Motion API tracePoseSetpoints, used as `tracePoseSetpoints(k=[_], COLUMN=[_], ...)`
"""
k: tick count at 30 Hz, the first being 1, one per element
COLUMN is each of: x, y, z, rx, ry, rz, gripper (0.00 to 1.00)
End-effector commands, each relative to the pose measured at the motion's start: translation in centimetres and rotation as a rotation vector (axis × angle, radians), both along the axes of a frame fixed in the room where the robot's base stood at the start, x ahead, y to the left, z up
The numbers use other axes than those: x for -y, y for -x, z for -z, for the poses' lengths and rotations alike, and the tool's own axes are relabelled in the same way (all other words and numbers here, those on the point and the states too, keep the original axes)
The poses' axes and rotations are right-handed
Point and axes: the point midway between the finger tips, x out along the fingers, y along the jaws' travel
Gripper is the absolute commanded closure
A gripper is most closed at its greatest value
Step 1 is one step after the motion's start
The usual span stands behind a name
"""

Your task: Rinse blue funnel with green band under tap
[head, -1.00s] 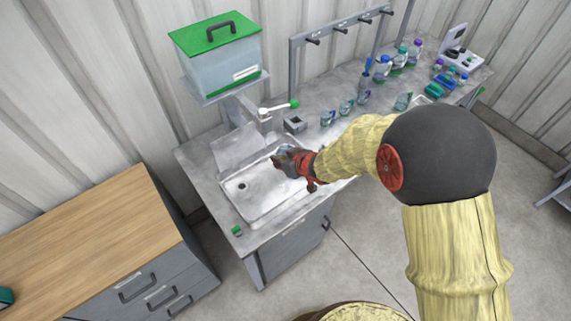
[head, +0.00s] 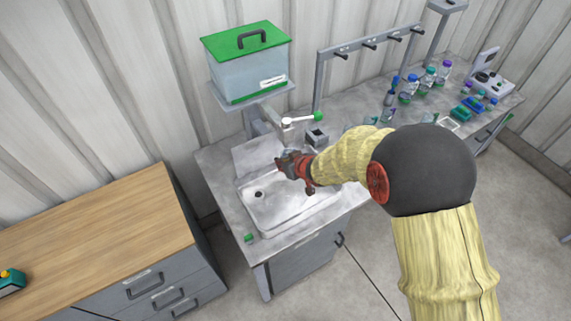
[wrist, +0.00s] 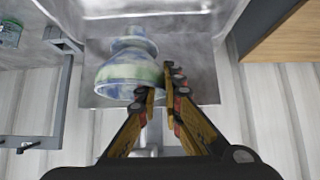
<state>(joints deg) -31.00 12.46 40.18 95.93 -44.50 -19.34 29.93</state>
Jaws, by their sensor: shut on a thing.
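The funnel (wrist: 128,72) looks pale blue-white with a green band around its wide rim in the wrist view. My gripper (wrist: 162,84) is shut on it at the rim. In the head view my gripper (head: 291,164) is over the back part of the sink basin (head: 290,212), just in front of and below the tap (head: 287,124). The funnel is mostly hidden behind my gripper there. The tap has a lever with a green tip (head: 318,117). I cannot tell whether water is running.
A clear tank with a green lid (head: 245,40) stands above the tap. A small grey box (head: 317,138) is right of the tap. A peg rack (head: 368,44) and several bottles (head: 408,90) stand farther right. A wood-topped cabinet (head: 95,235) is on the left.

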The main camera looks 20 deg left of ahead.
Motion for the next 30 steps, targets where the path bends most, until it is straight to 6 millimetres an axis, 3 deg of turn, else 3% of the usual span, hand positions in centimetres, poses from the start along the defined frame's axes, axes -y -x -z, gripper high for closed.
tracePoseSetpoints(k=[30], x=[0.5], y=[-1.1], z=[0.0], rx=[0.0], ry=[0.0], rz=[0.0], gripper=[1.0])
